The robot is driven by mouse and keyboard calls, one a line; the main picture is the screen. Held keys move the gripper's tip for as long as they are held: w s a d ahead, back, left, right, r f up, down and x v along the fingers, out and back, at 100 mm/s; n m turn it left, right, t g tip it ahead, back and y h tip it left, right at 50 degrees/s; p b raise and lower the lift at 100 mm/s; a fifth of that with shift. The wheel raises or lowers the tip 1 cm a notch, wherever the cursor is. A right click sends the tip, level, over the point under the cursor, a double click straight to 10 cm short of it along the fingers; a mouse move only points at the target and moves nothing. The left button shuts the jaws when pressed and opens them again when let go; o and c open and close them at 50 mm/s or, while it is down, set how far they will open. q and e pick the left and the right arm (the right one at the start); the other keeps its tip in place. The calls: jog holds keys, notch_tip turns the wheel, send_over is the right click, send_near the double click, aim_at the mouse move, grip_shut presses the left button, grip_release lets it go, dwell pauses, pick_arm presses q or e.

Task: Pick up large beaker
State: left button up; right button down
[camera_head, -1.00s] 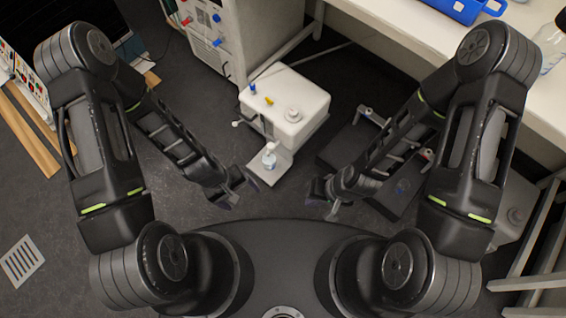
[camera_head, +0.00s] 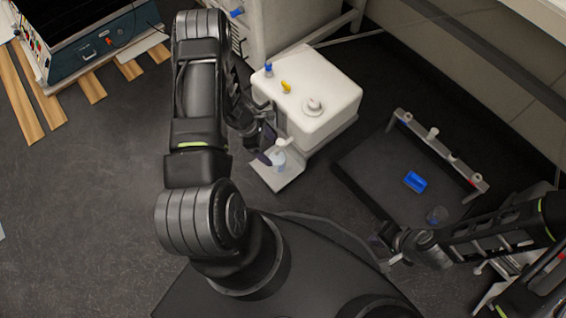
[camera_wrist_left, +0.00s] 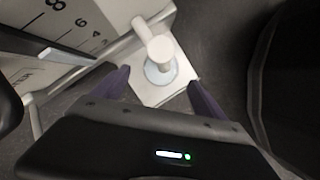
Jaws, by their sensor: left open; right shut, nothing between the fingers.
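A small clear vessel (camera_head: 277,161) stands upright on the white ledge at the front of a white boxy device (camera_head: 312,100). My left gripper (camera_head: 268,146) is open beside this vessel, at its upper left. In the left wrist view, the vessel's clear round base (camera_wrist_left: 160,72) shows under a white spout, beyond and between the open fingers, with nothing gripped. My right gripper (camera_head: 382,250) is shut and empty near the platform's front edge.
A blue block (camera_head: 415,181) lies on the platform. A rail with several knobs (camera_head: 433,134) runs along its far side. A blue-fronted instrument (camera_head: 90,50) and wooden slats (camera_head: 40,95) are at the upper left. The floor at left is clear.

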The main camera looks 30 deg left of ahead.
aim_at(277, 158)
pick_arm(q)
jog(key=shift+b+x, duration=0.5)
jog(key=shift+x, duration=0.8)
jog(key=b+x, duration=0.2)
jog(key=x, duration=0.2)
jog(key=shift+s+f, duration=0.15)
jog(key=shift+f, duration=0.05)
jog(key=shift+d+f+b, duration=0.2)
jog(key=shift+f+b, duration=0.15)
jog(key=shift+f, duration=0.05)
grip_shut()
